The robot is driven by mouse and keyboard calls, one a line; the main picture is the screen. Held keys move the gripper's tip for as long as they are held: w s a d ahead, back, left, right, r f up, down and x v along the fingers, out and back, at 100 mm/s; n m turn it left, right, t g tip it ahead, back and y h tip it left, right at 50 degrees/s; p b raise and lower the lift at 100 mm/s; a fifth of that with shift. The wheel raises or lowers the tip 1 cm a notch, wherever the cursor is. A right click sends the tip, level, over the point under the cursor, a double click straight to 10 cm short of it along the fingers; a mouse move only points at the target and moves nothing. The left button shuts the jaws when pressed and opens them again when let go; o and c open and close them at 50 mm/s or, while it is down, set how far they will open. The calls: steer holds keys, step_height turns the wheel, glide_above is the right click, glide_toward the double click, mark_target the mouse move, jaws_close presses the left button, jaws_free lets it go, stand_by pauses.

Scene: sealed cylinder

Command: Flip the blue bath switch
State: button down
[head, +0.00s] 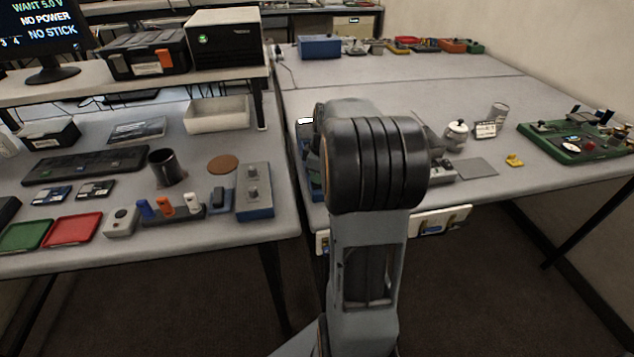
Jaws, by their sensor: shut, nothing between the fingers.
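I cannot tell for certain which thing is the blue bath switch. A white panel (456,217) runs along the front edge of the right table, partly hidden behind my arm. A small blue part (432,229) shows on it, too small to read. On the left table a dark block carries a blue rocker-like piece (145,209), an orange piece (164,206) and a white piece (193,203). My arm stands upright in the middle of the head view, in front of the right table. My gripper does not show.
A blue-grey box with two knobs (254,192) stands at the left table's right edge. A black cup (167,167) and red tray (73,230) are on that table. A green board (573,140) lies on the right table. Dark floor is open between the tables.

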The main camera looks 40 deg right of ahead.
steer(key=shift+f, duration=0.35)
steer(key=shift+r, duration=0.1)
steer(key=shift+r+p, duration=2.45)
steer(key=shift+r, duration=1.05)
